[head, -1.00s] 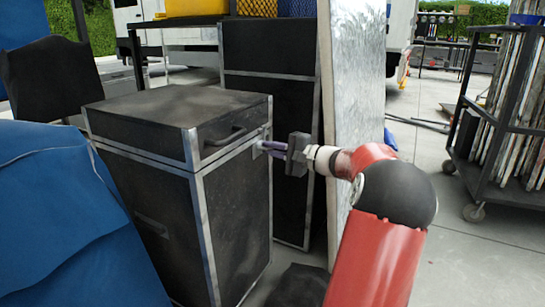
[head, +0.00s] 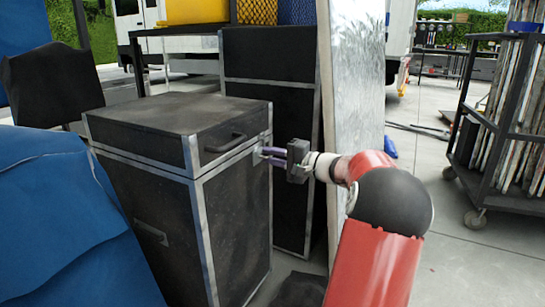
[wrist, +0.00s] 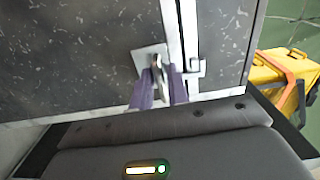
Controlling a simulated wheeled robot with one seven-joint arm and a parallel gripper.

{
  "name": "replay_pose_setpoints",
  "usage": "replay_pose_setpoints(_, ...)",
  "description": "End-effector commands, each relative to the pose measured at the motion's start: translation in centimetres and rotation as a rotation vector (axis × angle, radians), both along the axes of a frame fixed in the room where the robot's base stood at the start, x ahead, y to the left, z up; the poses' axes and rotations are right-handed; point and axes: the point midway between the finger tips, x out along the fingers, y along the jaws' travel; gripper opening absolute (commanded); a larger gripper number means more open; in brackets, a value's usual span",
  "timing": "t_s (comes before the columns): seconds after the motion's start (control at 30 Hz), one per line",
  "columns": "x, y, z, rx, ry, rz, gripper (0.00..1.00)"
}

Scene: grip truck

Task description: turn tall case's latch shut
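The tall case (head: 235,225) is black with metal edges. It stands upright at the centre left in the head view, its lid down. Its latch (wrist: 157,66), a small metal turn piece on a square plate, shows in the wrist view; a metal edging strip runs beside it. My gripper (head: 262,155) reaches in from the right at the case's upper right edge. In the wrist view its two purple fingers (wrist: 160,85) lie on either side of the latch piece, close together, and appear shut on it. The fingertips partly hide the latch.
Another black case (head: 270,110) stands behind, with a shiny panel (head: 352,90) leaning beside it. Blue cloth (head: 70,225) fills the left front. A wheeled rack (head: 505,150) stands at right. A yellow case (wrist: 285,78) shows in the wrist view. Floor between panel and rack is mostly clear.

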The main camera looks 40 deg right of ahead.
Motion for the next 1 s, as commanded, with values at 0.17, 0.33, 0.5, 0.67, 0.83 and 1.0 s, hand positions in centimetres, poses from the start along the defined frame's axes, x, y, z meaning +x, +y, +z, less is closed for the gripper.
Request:
replay_pose_setpoints(0.17,0.0,0.0,0.0,0.001,0.000,0.000,0.31)
replay_pose_setpoints(0.33,0.0,0.0,0.0,0.002,0.001,-0.001,0.31)
replay_pose_setpoints(0.5,-1.3,-0.6,0.0,0.001,0.002,-0.003,0.31)
replay_pose_setpoints(0.67,-3.9,-1.7,0.0,0.001,0.002,-0.004,0.31)
replay_pose_setpoints(0.83,-6.2,-2.6,0.0,0.001,0.001,-0.002,0.31)
replay_pose_setpoints(1.0,-7.2,-3.0,0.0,0.001,0.000,-0.001,0.31)
